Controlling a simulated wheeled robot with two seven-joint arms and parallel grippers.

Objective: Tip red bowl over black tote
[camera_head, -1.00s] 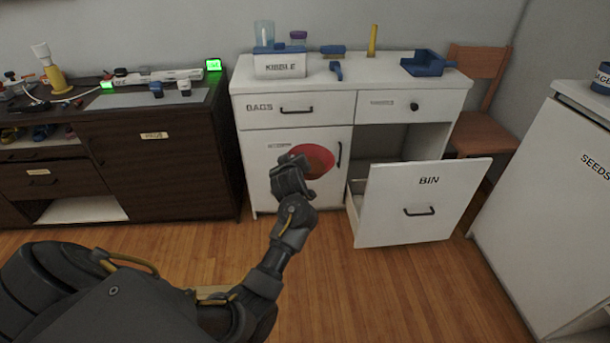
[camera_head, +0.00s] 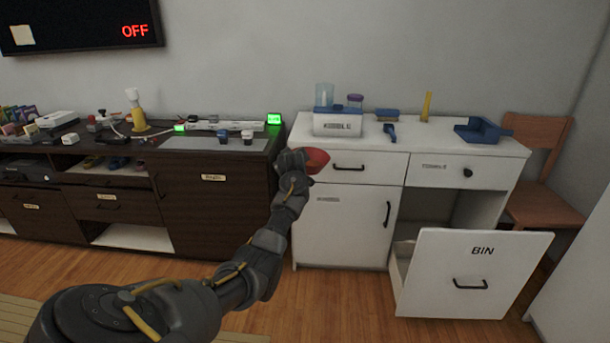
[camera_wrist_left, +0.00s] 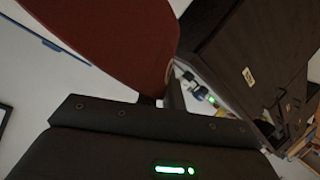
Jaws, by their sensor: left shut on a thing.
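My left gripper (camera_head: 291,160) is shut on the red bowl (camera_head: 317,160) and holds it in the air in front of the white cabinet's upper left drawer. In the left wrist view the bowl (camera_wrist_left: 112,38) fills the upper middle, gripped at its edge by the fingers (camera_wrist_left: 160,98). The bowl looks tilted in the head view; its contents cannot be seen. I see no black tote in these frames. My right gripper is not in view.
The white cabinet (camera_head: 340,228) has its BIN drawer (camera_head: 474,272) pulled out into the floor space. A kibble box (camera_head: 337,124) and a blue scoop tray (camera_head: 482,131) stand on top. A dark sideboard (camera_head: 215,208) is to the left, a wooden chair (camera_head: 540,165) to the right.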

